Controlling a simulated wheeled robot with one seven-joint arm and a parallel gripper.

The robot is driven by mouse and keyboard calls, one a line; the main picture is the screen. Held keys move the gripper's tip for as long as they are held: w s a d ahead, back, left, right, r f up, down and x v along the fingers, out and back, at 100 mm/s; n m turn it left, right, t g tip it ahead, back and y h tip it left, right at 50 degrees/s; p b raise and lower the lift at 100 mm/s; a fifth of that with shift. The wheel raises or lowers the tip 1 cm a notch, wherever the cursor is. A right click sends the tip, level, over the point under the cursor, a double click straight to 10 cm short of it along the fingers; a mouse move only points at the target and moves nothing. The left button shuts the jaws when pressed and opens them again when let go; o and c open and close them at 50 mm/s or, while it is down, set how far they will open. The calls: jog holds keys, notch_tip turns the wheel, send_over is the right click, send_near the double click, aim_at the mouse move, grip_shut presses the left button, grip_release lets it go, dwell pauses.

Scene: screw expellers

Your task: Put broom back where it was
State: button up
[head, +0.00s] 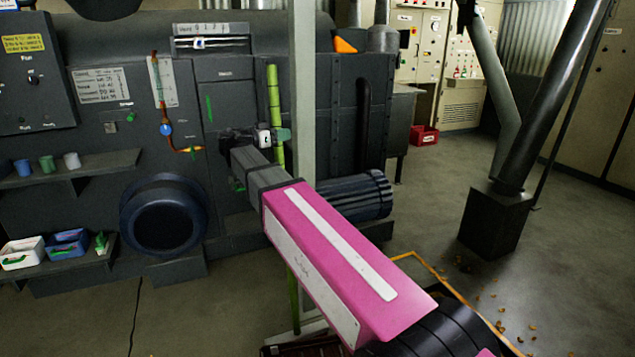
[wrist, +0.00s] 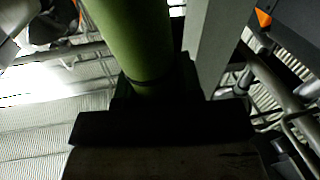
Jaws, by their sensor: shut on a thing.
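The broom shows as an upright green bamboo-like handle (head: 274,110) in the head view, in front of the dark machine and just left of a pale post. My gripper (head: 272,138) is shut on this handle. In the wrist view the green handle (wrist: 130,40) rises large from between the dark jaws (wrist: 155,85). A lower stretch of green handle shows beneath my pink arm in the head view. The broom's head is not clearly visible, so I cannot tell whether it touches the floor.
The pale post (head: 302,90) stands close right of the handle. The dark machine (head: 225,100) fills the left and middle. Shelves with cups and small bins (head: 67,243) are at left. A slanted dark pipe (head: 545,100) stands at right. Open floor (head: 425,215) lies between, with crumbs near a yellow line.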

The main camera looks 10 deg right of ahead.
jog(key=w+d+f, duration=0.1)
jog(key=d, duration=0.2)
jog(key=w+d+f, duration=0.1)
jog(key=d+f, duration=0.1)
jog(key=d, duration=0.1)
jog(key=w+d+f, duration=0.2)
jog(key=d, duration=0.1)
jog(key=shift+d+f, duration=0.1)
jog(key=shift+d, duration=0.15)
jog(key=d+f, duration=0.1)
jog(key=w+d+f, duration=0.1)
jog(key=d, duration=0.1)
jog(key=o, duration=1)
jog(key=shift+f, duration=0.1)
jog(key=shift+f, duration=0.15)
jog(key=v, duration=1)
jog(key=shift+a+r, duration=0.4)
jog(key=shift+a, duration=0.05)
